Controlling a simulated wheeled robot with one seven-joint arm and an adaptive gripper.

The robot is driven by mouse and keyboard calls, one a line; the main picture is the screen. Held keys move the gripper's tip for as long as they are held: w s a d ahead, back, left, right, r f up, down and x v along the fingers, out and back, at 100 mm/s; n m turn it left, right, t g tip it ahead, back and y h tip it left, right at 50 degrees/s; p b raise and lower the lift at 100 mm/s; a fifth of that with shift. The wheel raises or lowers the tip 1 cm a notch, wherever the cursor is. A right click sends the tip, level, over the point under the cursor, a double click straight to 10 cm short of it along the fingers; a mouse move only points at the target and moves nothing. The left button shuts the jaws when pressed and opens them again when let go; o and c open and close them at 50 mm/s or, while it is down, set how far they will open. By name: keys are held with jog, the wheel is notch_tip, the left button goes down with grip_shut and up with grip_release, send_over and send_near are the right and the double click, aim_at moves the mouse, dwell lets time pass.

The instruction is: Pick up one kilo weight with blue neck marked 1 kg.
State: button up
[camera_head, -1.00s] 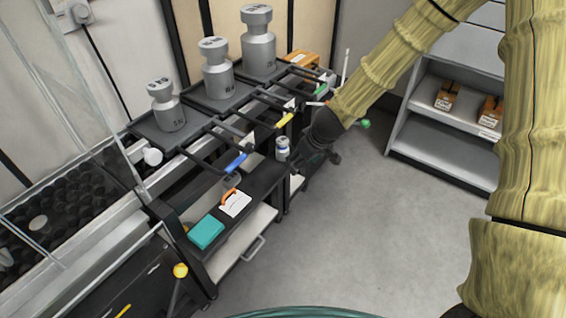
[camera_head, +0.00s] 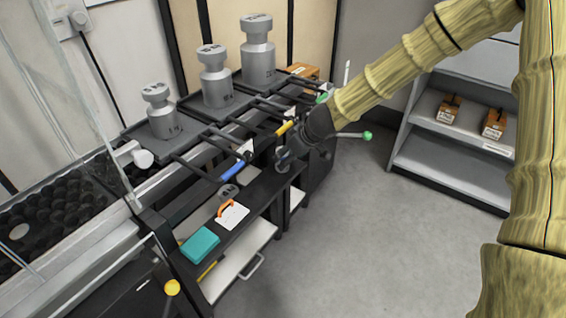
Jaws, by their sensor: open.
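My gripper (camera_head: 289,158) is at the far end of the narrow dark bench shelf (camera_head: 265,190), at the end of my arm coming from the upper right. Its fingers are small and dark here, and they are open. The small weight with the blue neck is not clearly visible now. It stood at this same spot on the shelf earlier, so my gripper appears to cover it. I cannot tell whether the fingers are around it or touching it, and its marking is not readable.
Large grey weights (camera_head: 258,50) stand on platforms behind the shelf. Levers with blue (camera_head: 232,171), yellow and green grips reach over it. A teal box (camera_head: 200,244) and a white card (camera_head: 232,215) lie nearer. Grey shelving (camera_head: 445,165) stands right; the floor (camera_head: 360,230) between is clear.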

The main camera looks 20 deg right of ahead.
aim_at(282, 160)
jog(key=b+x, duration=0.2)
jog(key=x, duration=0.2)
jog(key=shift+w+d+f, duration=0.1)
jog(key=shift+w+f, duration=0.15)
jog(key=shift+w, duration=0.1)
jog(key=shift+w+f, duration=0.1)
jog(key=shift+w, duration=0.1)
grip_shut()
